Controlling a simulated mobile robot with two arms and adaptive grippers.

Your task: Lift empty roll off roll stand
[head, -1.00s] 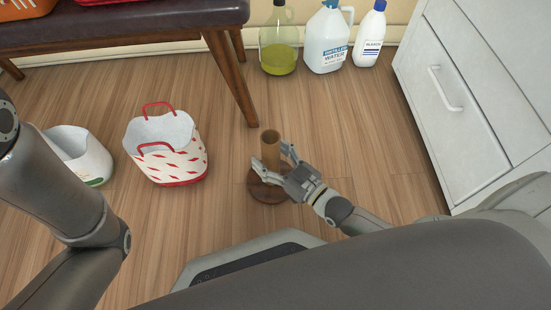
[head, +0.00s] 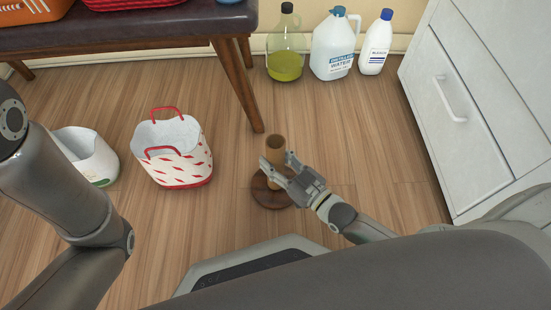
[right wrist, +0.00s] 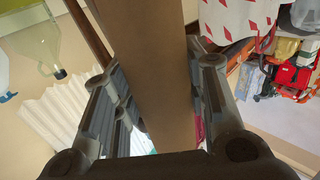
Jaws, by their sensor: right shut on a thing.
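The empty roll (head: 275,145) is a brown cardboard tube standing upright on the roll stand. The stand's round dark wooden base (head: 268,197) rests on the floor; its post is hidden. My right gripper (head: 278,165) is shut on the roll from the front right, with a finger on either side. In the right wrist view the roll (right wrist: 165,75) runs between the two fingers. I cannot tell any gap between roll and base. My left arm shows at the left, but its gripper is out of the picture.
A white basket with red diamonds and red handles (head: 180,165) stands left of the stand. A white bin (head: 92,160) is farther left. A bench (head: 160,22) has a leg behind the stand. Bottles (head: 332,48) line the wall. A white cabinet (head: 465,120) is at right.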

